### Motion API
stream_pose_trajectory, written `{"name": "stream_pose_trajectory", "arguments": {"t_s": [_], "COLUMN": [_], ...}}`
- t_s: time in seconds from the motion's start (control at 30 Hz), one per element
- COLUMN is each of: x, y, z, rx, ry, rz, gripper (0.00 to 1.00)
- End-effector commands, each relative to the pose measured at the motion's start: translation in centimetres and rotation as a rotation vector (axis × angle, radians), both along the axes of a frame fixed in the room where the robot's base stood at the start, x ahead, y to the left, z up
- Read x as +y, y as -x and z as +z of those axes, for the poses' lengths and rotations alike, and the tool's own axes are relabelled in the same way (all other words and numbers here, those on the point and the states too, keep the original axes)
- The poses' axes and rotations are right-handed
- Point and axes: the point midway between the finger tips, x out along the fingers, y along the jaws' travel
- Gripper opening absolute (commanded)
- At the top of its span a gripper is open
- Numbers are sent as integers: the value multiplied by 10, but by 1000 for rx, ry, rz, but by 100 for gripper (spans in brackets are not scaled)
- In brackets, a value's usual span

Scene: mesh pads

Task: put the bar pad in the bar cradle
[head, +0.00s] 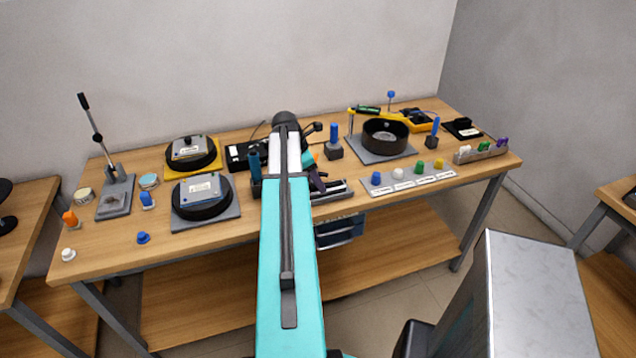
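A grey holder (465,158) with white, green and purple knobbed pieces stands at the table's right end. I cannot tell for certain which thing is the bar pad or which is the bar cradle.
A labelled strip (412,183) with several coloured knobs lies at the front. A black round pan (385,138) stands behind it. Two round black devices (202,210) and a lever press (115,196) are on the left. A blue drawer (345,228) hangs below the tabletop.

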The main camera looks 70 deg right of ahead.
Motion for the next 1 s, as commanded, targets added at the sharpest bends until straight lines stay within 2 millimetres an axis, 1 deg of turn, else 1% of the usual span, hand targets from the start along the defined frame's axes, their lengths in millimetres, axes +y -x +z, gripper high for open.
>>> {"name": "stream_pose_trajectory", "arguments": {"t_s": [0.7,0.9,1.0], "x": [19,23,24], "y": [-23,-28,-29], "z": [71,87,92], "rx": [-1,-1,-1], "ry": [2,1,1], "rz": [0,-1,-1], "gripper": [54,54,54]}}
